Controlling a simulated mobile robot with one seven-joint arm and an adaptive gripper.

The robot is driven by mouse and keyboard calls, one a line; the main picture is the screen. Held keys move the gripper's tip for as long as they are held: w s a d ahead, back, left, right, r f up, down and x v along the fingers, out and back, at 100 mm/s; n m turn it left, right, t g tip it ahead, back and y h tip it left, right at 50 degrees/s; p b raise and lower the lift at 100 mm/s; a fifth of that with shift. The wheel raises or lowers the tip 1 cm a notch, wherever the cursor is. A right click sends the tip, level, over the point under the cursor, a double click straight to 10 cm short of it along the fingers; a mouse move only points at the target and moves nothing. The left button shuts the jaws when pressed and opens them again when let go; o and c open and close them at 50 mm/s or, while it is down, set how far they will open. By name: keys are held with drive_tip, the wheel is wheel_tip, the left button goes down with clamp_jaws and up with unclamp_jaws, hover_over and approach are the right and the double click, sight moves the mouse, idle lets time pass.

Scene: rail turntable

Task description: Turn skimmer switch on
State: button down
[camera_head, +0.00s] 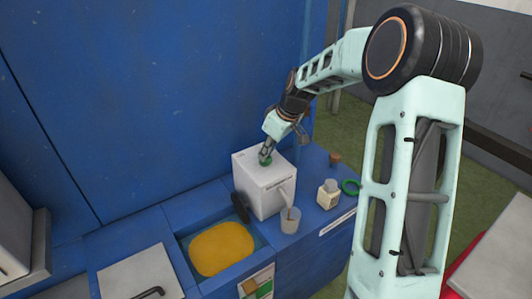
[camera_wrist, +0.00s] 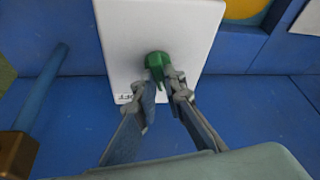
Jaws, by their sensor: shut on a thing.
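A white box (camera_head: 263,188) stands on the blue bench, with a green switch knob (camera_head: 265,160) on its top. The white box top also shows in the wrist view (camera_wrist: 185,30), with the green knob (camera_wrist: 157,62) near its middle. My gripper (camera_head: 267,150) reaches down to the knob from above. In the wrist view my gripper (camera_wrist: 160,80) has its fingertips on either side of the knob's lower part and is shut on it. Dark lettering is printed near the box edge, partly hidden by a finger.
A clear cup (camera_head: 291,220) stands in front of the box under its spout. A small bottle (camera_head: 328,196), a green ring (camera_head: 350,187) and a brown cylinder (camera_head: 335,158) are to the right. A basin with yellow contents (camera_head: 222,248) lies at left. A blue wall (camera_head: 170,90) rises behind.

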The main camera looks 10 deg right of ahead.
drive_tip(key=shift+d+n+g, duration=0.1)
drive_tip(key=shift+n+g, duration=0.2)
drive_tip(key=shift+n, duration=0.7)
drive_tip(key=shift+y, duration=0.3)
drive_tip(key=c, duration=2)
unclamp_jaws()
drive_tip(key=shift+r, duration=0.1)
drive_tip(key=v, duration=1.1)
drive_tip(key=shift+d+r, duration=0.1)
drive_tip(key=shift+r, duration=0.3)
